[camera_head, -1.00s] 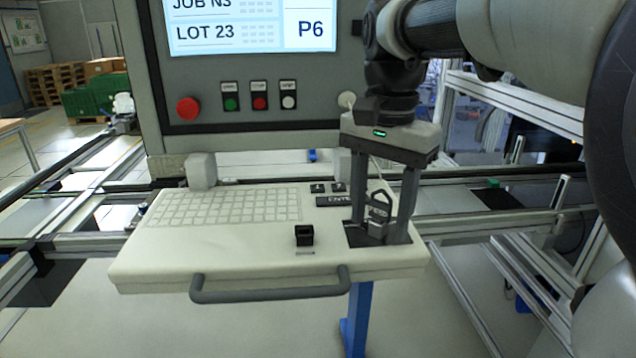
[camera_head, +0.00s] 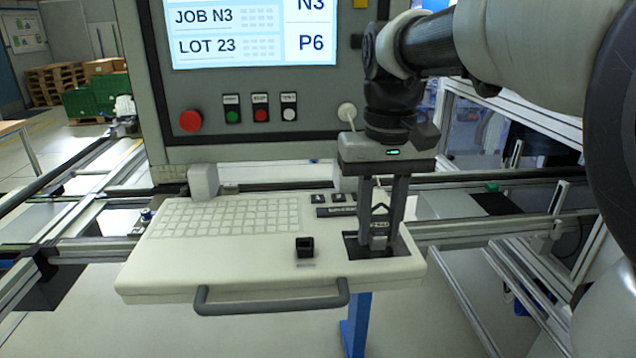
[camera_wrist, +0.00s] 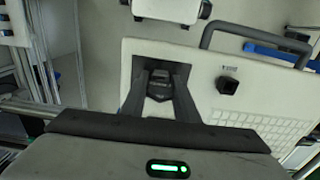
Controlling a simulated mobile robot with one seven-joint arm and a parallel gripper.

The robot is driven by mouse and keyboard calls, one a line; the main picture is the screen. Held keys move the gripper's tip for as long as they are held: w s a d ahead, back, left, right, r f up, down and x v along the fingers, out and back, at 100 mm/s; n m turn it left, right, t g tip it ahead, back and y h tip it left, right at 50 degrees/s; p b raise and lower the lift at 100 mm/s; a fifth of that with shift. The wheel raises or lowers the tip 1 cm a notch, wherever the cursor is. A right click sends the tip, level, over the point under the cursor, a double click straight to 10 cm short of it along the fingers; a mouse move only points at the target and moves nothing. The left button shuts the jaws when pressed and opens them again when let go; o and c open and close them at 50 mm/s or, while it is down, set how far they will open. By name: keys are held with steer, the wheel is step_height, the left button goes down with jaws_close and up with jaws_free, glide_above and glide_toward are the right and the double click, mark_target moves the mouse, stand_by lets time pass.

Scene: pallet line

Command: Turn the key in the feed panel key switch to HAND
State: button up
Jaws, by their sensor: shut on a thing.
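My gripper (camera_head: 379,243) points down at the right part of a white keyboard tray (camera_head: 230,262). Its two fingers are shut on a small dark grey key-like piece (camera_head: 379,230) with a loop on top, which stands in a dark recess (camera_head: 349,243) in the tray. The piece also shows between the fingers in the wrist view (camera_wrist: 160,86). Its lower end and any switch under it are hidden. Its lettering is too small to read, and I see no HAND marking. An empty-looking black square socket (camera_head: 304,247) stands left of the recess.
A grey panel with a lit screen (camera_head: 240,35), a red button (camera_head: 190,121) and several small buttons rises behind the tray. A grey handle (camera_head: 270,304) runs along the tray's front edge. Metal rails (camera_head: 500,232) lie to the right.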

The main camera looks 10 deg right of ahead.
steer(key=shift+n, duration=0.4)
steer(key=n+p, duration=0.1)
steer(key=n, duration=0.1)
steer(key=shift+r+n, duration=0.1)
steer(key=shift+n, duration=0.3)
steer(key=n+p, duration=0.1)
steer(key=n, duration=0.4)
steer(key=o, duration=0.7)
steer(key=shift+n, duration=0.3)
steer(key=o, duration=0.9)
